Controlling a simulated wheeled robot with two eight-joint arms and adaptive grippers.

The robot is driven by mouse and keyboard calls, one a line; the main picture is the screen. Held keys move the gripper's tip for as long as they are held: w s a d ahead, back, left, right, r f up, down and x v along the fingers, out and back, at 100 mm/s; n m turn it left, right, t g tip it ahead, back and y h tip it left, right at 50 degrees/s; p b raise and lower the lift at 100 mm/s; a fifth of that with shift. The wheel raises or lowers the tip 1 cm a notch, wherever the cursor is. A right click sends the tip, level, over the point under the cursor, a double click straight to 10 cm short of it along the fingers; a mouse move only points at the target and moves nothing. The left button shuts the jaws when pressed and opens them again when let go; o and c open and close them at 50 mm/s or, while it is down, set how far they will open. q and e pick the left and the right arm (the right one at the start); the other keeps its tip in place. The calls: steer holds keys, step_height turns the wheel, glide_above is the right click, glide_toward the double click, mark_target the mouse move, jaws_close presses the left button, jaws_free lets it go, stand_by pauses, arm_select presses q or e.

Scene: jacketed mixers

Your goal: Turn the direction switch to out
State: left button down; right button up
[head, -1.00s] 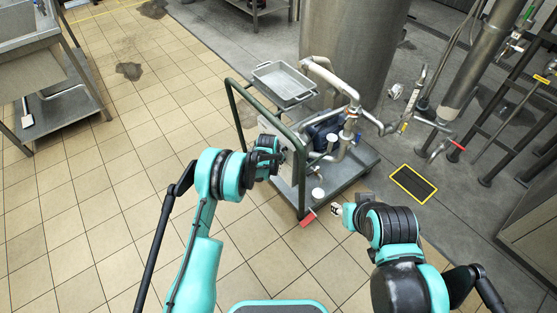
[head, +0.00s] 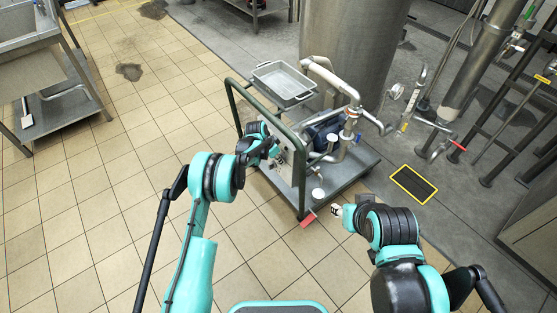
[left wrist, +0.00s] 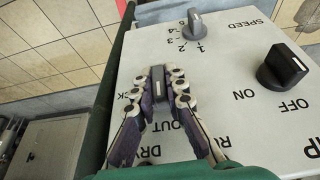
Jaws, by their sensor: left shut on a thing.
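The control panel (left wrist: 245,110) is pale grey and fills most of the left wrist view. The direction switch (left wrist: 158,84) is a dark knob with a light pointer mark, near the word OUT. My left gripper (left wrist: 159,82) is shut on it, with one finger on each side. The fingers hide part of the knob and some lettering. In the head view my left gripper (head: 276,153) is at the near face of the cart. My right gripper (head: 338,212) is low in front of the cart, apart from it; its fingers are too small to read.
The panel also carries a grey SPEED knob (left wrist: 194,25) and a black ON/OFF knob (left wrist: 282,66). The green-framed cart (head: 237,98) bears pipes and a metal tray (head: 282,82). A steel tank stands behind it.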

arm_select(q)
steer(key=c, duration=1.6)
jaws_free()
steer(key=shift+f, duration=0.1)
steer(key=shift+o, duration=0.2)
steer(key=v, duration=1.2)
